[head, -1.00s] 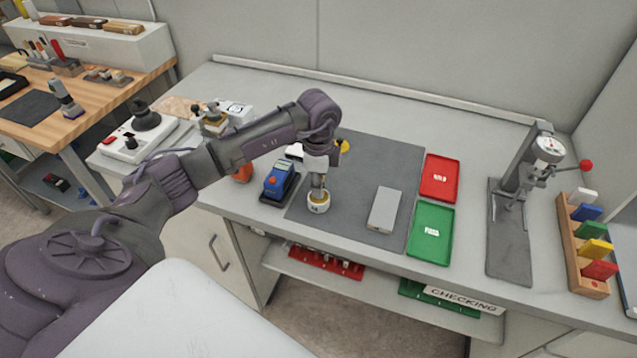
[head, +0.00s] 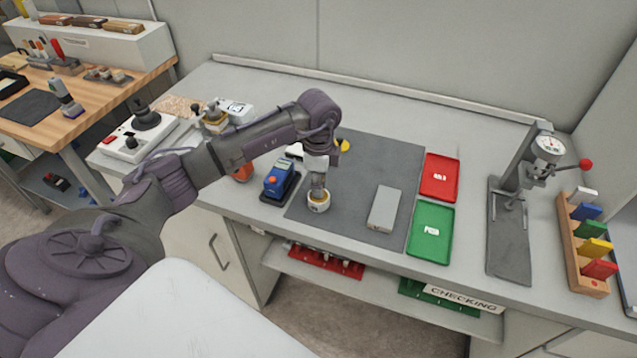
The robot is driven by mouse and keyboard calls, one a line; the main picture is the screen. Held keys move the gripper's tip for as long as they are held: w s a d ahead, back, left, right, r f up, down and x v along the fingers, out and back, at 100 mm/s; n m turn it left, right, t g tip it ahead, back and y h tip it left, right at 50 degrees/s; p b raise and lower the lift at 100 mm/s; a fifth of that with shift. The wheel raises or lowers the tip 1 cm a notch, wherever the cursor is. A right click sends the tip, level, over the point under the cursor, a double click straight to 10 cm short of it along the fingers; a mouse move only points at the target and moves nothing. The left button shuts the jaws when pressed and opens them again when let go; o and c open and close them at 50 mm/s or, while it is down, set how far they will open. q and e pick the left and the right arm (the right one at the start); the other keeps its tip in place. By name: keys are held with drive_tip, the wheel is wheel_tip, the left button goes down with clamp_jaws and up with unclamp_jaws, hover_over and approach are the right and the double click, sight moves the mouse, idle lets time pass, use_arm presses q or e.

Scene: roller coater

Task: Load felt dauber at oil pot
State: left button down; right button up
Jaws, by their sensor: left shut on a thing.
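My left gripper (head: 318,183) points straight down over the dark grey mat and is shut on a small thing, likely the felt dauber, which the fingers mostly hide. Directly below it on the mat's front left part stands a small round whitish pot with a yellowish band (head: 318,204), which looks like the oil pot. The held thing's lower end meets or enters the pot's top; I cannot tell how deep it is. My right gripper is not in view.
A blue device (head: 279,182) stands close left of the pot. A grey block (head: 384,209) lies to the right on the mat (head: 375,155). Red (head: 440,172) and green (head: 428,247) trays lie beyond it. A gauge stand (head: 510,235) stands further right.

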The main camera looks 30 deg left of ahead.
use_arm(q)
drive_tip(key=shift+r+p, duration=0.8)
drive_tip(key=shift+r, duration=0.05)
drive_tip(key=shift+r+p, duration=1.95)
drive_tip(key=shift+r, duration=0.7)
drive_tip(key=shift+f, duration=0.1)
